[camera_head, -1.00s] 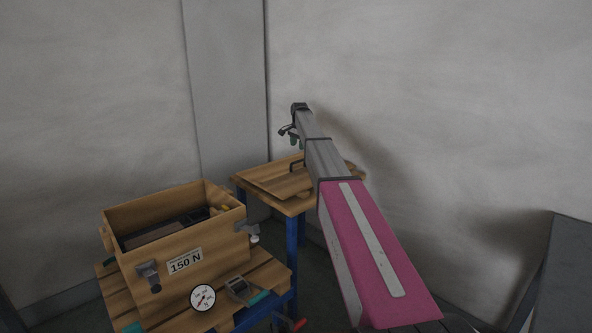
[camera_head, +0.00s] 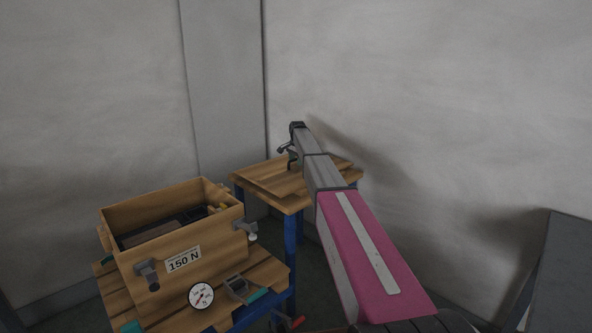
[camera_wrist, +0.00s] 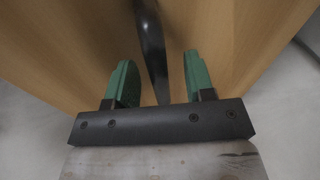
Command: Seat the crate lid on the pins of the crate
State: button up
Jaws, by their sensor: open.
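The crate lid (camera_head: 262,184) is a flat wooden panel lying on a side table; it fills much of the wrist view (camera_wrist: 60,45). Its dark handle (camera_wrist: 152,45) runs between the two green fingers of my gripper (camera_wrist: 160,62). The fingers are open, with visible gaps on both sides of the handle. In the head view my gripper (camera_head: 287,152) is just above the lid, and my arm hides part of the table. The open wooden crate (camera_head: 215,262), marked "150 N", stands on a nearer bench at left. Its pins are not clearly distinguishable.
The side table (camera_head: 291,206) has blue legs and stands close to the walls. Dark items lie inside the crate, and metal latches (camera_head: 147,271) hang on its sides. A round gauge (camera_head: 201,296) and a small device (camera_head: 236,288) are at the bench front.

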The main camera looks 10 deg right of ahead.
jog(key=shift+f, duration=0.25)
dwell(0.5)
grip_shut()
